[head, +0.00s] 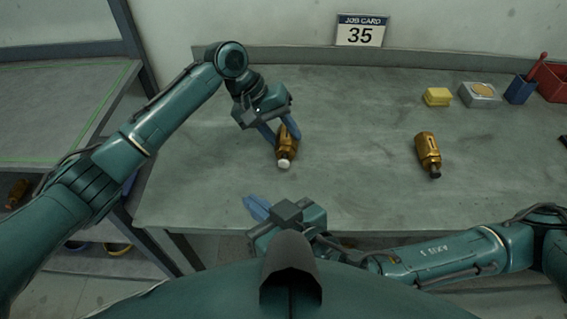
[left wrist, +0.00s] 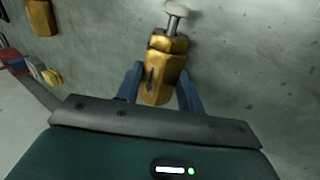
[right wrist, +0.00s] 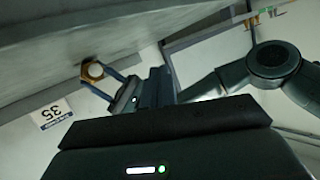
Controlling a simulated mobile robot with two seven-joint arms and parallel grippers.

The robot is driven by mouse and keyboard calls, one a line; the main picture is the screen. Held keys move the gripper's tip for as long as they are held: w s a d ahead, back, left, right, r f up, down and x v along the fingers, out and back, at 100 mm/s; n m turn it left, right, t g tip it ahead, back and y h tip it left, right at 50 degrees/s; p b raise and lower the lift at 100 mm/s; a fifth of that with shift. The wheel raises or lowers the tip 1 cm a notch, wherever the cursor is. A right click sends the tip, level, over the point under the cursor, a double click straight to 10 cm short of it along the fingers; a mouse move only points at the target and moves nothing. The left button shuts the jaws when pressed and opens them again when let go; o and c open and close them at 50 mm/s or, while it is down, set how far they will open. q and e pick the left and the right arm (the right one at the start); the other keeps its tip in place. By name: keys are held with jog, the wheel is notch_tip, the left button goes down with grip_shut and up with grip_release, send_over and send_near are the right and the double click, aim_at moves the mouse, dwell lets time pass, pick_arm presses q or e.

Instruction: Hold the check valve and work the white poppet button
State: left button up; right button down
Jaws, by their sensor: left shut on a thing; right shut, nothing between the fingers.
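The brass check valve (head: 286,146) has a white poppet button (head: 285,164) at its near end. In the left wrist view the valve body (left wrist: 163,70) lies between blue fingers, and the white button (left wrist: 177,9) stands out on a grey stem. My left gripper (head: 280,134) is shut on the valve body. I cannot tell whether the valve touches the bench. The right wrist view shows the valve end-on with the pale button (right wrist: 95,70) facing the camera. My right gripper (head: 256,207) is shut and empty near the bench's front edge, apart from the button.
A second brass valve (head: 428,152) with a dark end lies on the bench (head: 360,185) to the right. A yellow block (head: 437,97), grey tin (head: 479,95), blue cup (head: 521,90) and red bin (head: 553,82) stand at back right. A job card (head: 360,31) reads 35. The bench middle is clear.

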jog(key=d+f+m+h, duration=0.1)
jog(key=d, duration=0.1)
jog(key=s+d+f+m+h, duration=0.1)
jog(key=f+h, duration=0.1)
jog(key=shift+s+d+f+m+g, duration=0.1)
jog(key=shift+d+f+m+g, duration=0.05)
jog(key=shift+d+m+g, duration=0.2)
send_near(280, 167)
jog(key=shift+w+a+f, duration=1.55)
jog(key=shift+a+f, duration=0.25)
jog(key=shift+f, duration=0.05)
jog(key=shift+w, duration=0.15)
dwell(0.5)
jog(key=shift+w, duration=0.2)
jog(key=shift+w+d, duration=0.1)
jog(key=shift+w, duration=0.65)
dwell(0.8)
jog(key=shift+s, duration=1.15)
